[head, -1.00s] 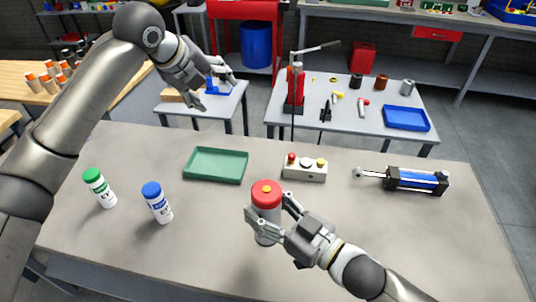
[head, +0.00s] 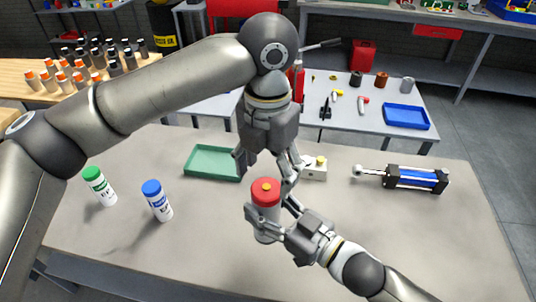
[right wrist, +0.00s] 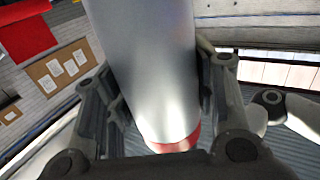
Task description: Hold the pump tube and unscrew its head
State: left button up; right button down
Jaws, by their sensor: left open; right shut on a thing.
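The pump tube (head: 265,222) is a grey cylinder standing upright near the front middle of the table. Its red head (head: 266,191) has a small orange spot on top. My right gripper (head: 270,218) is shut around the tube's body below the head. In the right wrist view the silver tube (right wrist: 155,70) lies between the fingers, with a red end at the bottom of the picture. My left gripper (head: 265,172) is open, fingers pointing down, above and just behind the red head. It looks empty; the exact gap to the head is hard to judge.
A green tray (head: 213,162) lies behind, partly hidden by my left gripper. A button box (head: 314,170) and a blue-black cylinder (head: 415,179) are at right. A green-capped bottle (head: 99,187) and a blue-capped bottle (head: 157,202) stand at left.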

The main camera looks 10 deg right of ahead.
aim_at(267, 186)
pick_arm(q)
jog(key=shift+f, duration=2.2)
jog(key=shift+c, duration=0.2)
